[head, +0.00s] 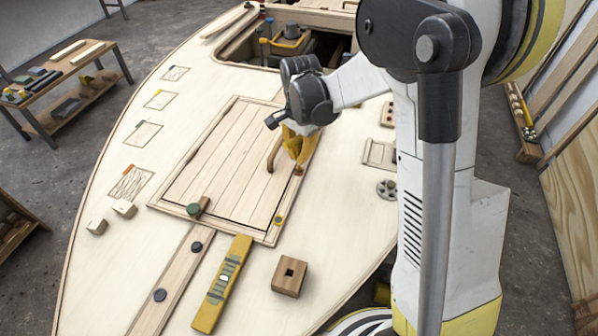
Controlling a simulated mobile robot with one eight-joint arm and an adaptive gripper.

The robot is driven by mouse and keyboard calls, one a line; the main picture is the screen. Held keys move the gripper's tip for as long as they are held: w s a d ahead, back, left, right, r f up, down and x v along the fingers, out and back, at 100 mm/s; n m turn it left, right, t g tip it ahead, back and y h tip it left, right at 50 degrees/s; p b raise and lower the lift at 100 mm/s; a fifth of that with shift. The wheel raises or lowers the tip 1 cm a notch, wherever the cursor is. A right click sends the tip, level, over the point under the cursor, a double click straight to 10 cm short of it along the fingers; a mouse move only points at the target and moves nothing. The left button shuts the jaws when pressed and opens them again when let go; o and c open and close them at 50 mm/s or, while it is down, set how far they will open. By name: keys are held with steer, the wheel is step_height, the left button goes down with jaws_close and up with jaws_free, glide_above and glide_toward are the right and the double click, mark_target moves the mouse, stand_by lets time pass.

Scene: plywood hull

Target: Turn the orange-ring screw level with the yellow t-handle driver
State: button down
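My gripper (296,150) is over the right edge of the planked hatch panel (222,165), pointing down. Yellow shapes show at its end; I cannot tell which are fingers and which, if any, are the yellow t-handle driver. A small reddish-orange spot (299,171) shows just under the yellow tip, at the panel edge; it may be the orange-ring screw, mostly hidden. Its slot angle cannot be seen. A yellow-ringed screw (278,220) sits near the panel's front right corner. Whether the gripper is open or shut is unclear.
A curved wooden handle (273,155) stands left of my gripper. A green-ended peg (198,207) lies at the panel's front edge. A yellow level (222,284) and a wooden block (289,276) lie in front. An open bay (290,45) is behind.

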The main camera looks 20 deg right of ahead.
steer(key=shift+f, duration=0.1)
steer(key=n, duration=0.5)
stand_by(0.3)
steer(key=shift+n, duration=1)
steer(key=n, duration=0.3)
steer(key=shift+n, duration=0.5)
steer(key=n, duration=0.3)
steer(key=shift+n, duration=0.4)
